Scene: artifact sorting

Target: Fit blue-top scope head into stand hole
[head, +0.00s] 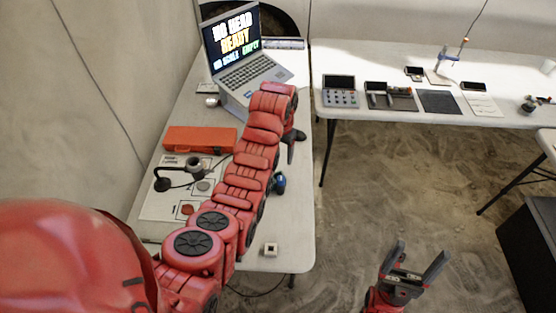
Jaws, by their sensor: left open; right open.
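A small dark rounded piece with a blue-green tint (279,183), which looks like the blue-top scope head, sits near the right edge of the left table, partly hidden by my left arm. A black stand (162,183) with a thin arm and a dark ring-like holder (195,166) is on a white sheet, left of my arm. My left gripper (292,150) is open over the table's right edge, above the dark piece in the picture. Its fingers are partly hidden and apart from the piece. My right gripper (416,258) is open and empty over the floor.
An orange-red case (199,139) and a laptop (241,55) are on the left table (300,220). A back table (370,56) holds a keypad, tools and a small stand. The floor between the tables is clear.

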